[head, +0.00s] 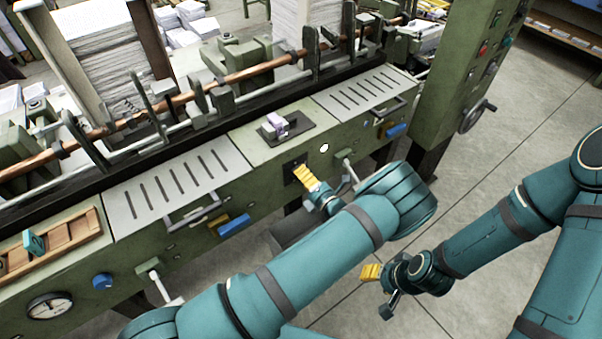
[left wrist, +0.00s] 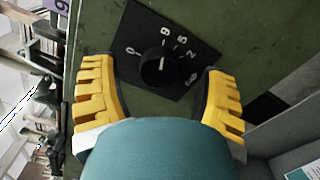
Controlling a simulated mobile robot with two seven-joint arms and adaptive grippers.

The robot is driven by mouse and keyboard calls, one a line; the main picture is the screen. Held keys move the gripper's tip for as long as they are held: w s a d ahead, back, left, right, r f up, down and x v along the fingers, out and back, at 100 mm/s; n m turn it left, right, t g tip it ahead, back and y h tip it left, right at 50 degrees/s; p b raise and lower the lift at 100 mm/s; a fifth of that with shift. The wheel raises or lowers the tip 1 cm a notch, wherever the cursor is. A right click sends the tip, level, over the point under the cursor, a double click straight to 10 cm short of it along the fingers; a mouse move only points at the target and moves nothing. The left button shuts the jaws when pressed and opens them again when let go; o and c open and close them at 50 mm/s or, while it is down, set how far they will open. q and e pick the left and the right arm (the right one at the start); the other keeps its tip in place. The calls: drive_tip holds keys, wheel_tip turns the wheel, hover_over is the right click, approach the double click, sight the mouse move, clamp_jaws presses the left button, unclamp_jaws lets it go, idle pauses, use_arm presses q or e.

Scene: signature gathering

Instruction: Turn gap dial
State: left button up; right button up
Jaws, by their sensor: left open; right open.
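The gap dial (left wrist: 158,68) is a round black knob on a black plate with white numbers, in the middle of the left wrist view. A short white mark shows at its upper edge. My left gripper (left wrist: 160,75) is open, with one yellow finger on each side of the dial and a visible space between each finger and the knob. In the head view my left gripper (head: 303,175) is at the dark dial plate (head: 290,168) on the green machine front; the knob is hidden there. My right gripper (head: 376,280) is open and empty above the floor.
The green machine (head: 262,192) carries slotted plates (head: 172,188), a blue knob (head: 102,281), a gauge (head: 50,307) and handles (head: 195,213). A lever (head: 346,160) is close to the right of my left gripper. A control cabinet (head: 455,75) stands at the right. The floor (head: 480,180) is clear.

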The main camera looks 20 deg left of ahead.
use_arm(q)
drive_tip(key=v, duration=0.6)
drive_tip(key=shift+a, duration=0.1)
idle(0.3)
drive_tip(key=s+a+f+n+g+h, duration=0.2)
drive_tip(key=s+a+f+n+g, duration=0.25)
drive_tip(key=s+n+g, duration=0.2)
drive_tip(key=s+a+f+n+g+h, duration=0.2)
drive_tip(key=s+a+f+n+g, duration=0.1)
drive_tip(key=s+f+n+g, duration=0.4)
drive_tip(key=s+d+n+g+h, duration=0.2)
drive_tip(key=s+d+n+h, duration=0.3)
drive_tip(key=s+n+h, duration=0.3)
drive_tip(key=s+d+r+n+t+h, duration=0.15)
drive_tip(key=d+n+h, duration=0.25)
drive_tip(key=n, duration=0.4)
drive_tip(key=w+r+n+t+h, duration=0.2)
drive_tip(key=w+r+n+t, duration=0.1)
drive_tip(key=n, duration=0.9)
wheel_tip(320, 180, up, 3)
drive_tip(key=shift+w+a+f+t, duration=0.1)
drive_tip(key=shift+w+a+t, duration=0.25)
drive_tip(key=shift+t, duration=0.55)
